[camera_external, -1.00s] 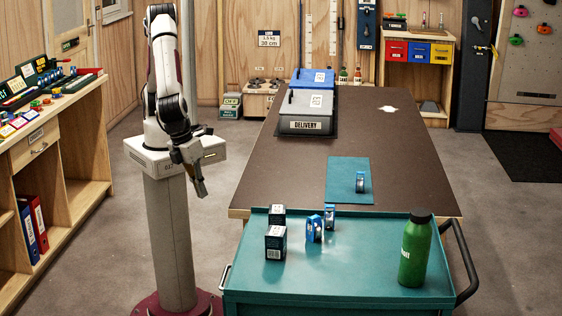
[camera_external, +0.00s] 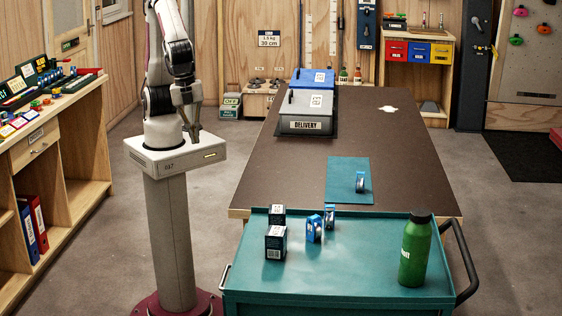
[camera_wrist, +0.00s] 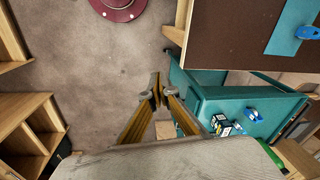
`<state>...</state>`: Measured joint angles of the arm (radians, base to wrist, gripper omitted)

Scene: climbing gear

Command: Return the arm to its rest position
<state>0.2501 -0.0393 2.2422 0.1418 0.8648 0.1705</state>
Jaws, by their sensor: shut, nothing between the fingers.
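My gripper (camera_external: 194,136) is above the white top of my pedestal in the external view, pointing down and close to my arm. It is empty, and it is apart from the table and the cart. In the wrist view my gripper (camera_wrist: 157,88) shows its two fingers meeting at the tips, shut with nothing between them. The floor and the side of the teal cart lie beyond the fingertips there.
A teal cart (camera_external: 340,281) holds dark boxes (camera_external: 276,243), blue devices (camera_external: 314,229) and a green bottle (camera_external: 415,250). The brown table (camera_external: 270,170) carries a grey delivery box (camera_external: 306,112) and a teal mat (camera_external: 343,190). Wooden shelves (camera_external: 85,155) stand at left. Floor between is free.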

